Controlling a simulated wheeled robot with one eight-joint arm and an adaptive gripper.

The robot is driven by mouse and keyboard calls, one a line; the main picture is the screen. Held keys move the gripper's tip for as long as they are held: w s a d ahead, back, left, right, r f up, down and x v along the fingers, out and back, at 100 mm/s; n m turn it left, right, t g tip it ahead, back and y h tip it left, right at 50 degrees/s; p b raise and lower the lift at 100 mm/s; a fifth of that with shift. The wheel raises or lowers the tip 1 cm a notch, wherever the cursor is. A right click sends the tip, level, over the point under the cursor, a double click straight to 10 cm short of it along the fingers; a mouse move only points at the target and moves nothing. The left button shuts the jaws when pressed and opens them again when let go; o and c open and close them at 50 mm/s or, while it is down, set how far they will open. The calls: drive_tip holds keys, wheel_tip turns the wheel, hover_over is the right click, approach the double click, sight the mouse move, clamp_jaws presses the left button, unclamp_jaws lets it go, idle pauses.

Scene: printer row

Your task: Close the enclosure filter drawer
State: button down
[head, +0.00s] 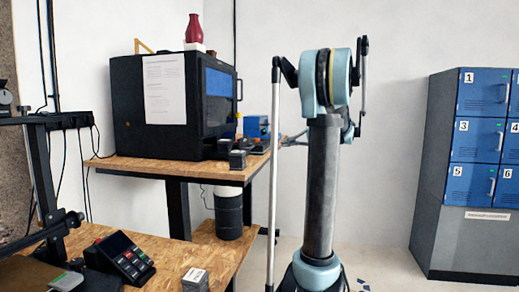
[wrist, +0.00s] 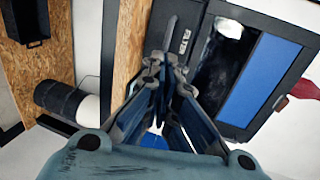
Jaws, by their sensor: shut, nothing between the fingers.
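The black enclosure (head: 127,108) stands on the wooden bench, with a white sheet on its side and a blue window in its front. In the wrist view its blue window panel (wrist: 262,82) is at the right. The filter drawer (wrist: 187,38) shows there as a dark strip with a "FILTER" label and a grey handle bar. How far out it stands is hard to tell. My gripper (wrist: 165,65) is shut and empty, its fingertips close by the handle bar's lower end in the picture. I cannot tell whether they touch. In the head view my gripper is not clearly visible.
A red vase (head: 194,30) stands on the enclosure. Small blocks (head: 237,159) sit near the bench's front edge. A black-and-white cylinder (head: 228,212) is below the bench. Blue lockers (head: 482,142) stand at the right. Open floor lies before them.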

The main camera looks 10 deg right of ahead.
drive_tip(key=shift+y, duration=0.3)
drive_tip(key=x, duration=0.4)
drive_tip(key=w+x, duration=0.1)
drive_tip(key=x, duration=0.7)
drive_tip(key=shift+w+a+r, duration=0.15)
drive_tip(key=shift+w+r, duration=0.05)
drive_tip(key=shift+w, duration=0.25)
